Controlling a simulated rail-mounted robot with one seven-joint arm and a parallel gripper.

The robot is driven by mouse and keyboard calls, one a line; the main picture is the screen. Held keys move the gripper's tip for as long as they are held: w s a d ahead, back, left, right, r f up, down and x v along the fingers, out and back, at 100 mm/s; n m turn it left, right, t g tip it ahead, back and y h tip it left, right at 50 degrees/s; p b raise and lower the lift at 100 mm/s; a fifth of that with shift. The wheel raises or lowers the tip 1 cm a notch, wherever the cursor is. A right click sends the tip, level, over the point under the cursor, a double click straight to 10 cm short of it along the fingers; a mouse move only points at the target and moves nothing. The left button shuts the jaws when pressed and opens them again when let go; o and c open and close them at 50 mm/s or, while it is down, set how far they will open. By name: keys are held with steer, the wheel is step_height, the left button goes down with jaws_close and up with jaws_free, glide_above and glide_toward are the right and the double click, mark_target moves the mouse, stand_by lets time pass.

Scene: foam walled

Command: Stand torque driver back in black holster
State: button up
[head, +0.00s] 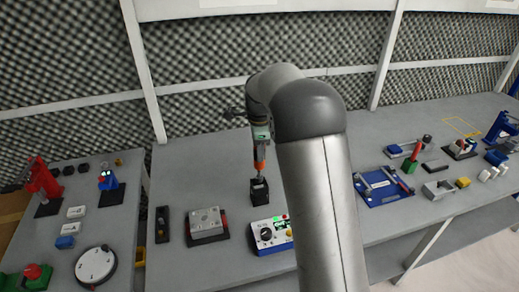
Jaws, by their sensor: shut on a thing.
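The torque driver (259,163) has an orange body and is upright, with its narrow dark lower end pointing down. The black holster (259,193) is a small block standing on the grey bench, directly below the driver. The driver's lower end meets the holster's top in the picture; I cannot tell whether it is inside the opening or just above it. My gripper (261,142) is shut on the upper part of the driver. The jaws are small in this view and partly merge with the driver.
A control box (270,236) with a knob and green screen stands just in front of the holster. A grey fixture (207,225) is to the left. A blue tray (384,187) lies right of my arm, which hides part of the bench.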

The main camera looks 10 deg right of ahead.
mark_target(260, 176)
steer(key=shift+f+b, duration=2.65)
steer(key=shift+f, duration=1.95)
steer(key=o, duration=1.1)
step_height(260, 176, up, 18)
steer(key=shift+f, duration=0.25)
